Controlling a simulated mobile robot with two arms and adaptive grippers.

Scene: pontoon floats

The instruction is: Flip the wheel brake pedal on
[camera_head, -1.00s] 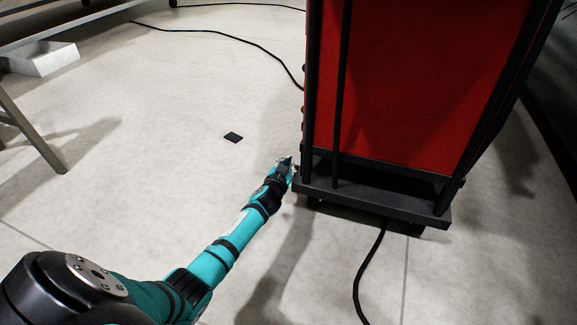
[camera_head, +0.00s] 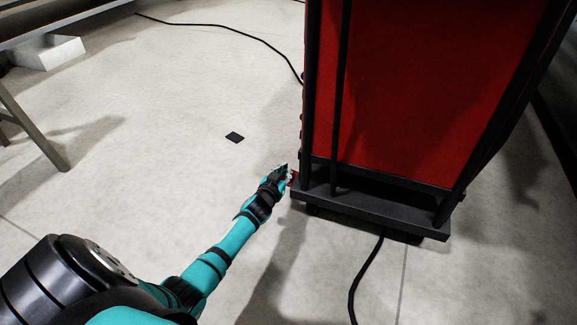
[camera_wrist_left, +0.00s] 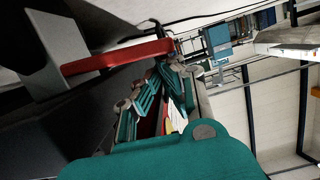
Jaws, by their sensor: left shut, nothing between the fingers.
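The brake pedal (camera_wrist_left: 118,56) is a long red bar in the left wrist view. It runs from a grey caster bracket (camera_wrist_left: 55,40) at upper left to an end near my fingertips. In the head view a small bit of red pedal (camera_head: 293,180) shows by the lower left corner of the red cart (camera_head: 415,90). My left gripper (camera_head: 285,171) is shut and empty beside that corner. It also shows in the left wrist view (camera_wrist_left: 166,68), close to the pedal's free end; I cannot tell whether they touch. The caster is hidden in the head view.
The cart's dark base (camera_head: 375,208) lies just right of my left gripper. Black cables (camera_head: 366,275) run on the floor in front of and behind the cart.

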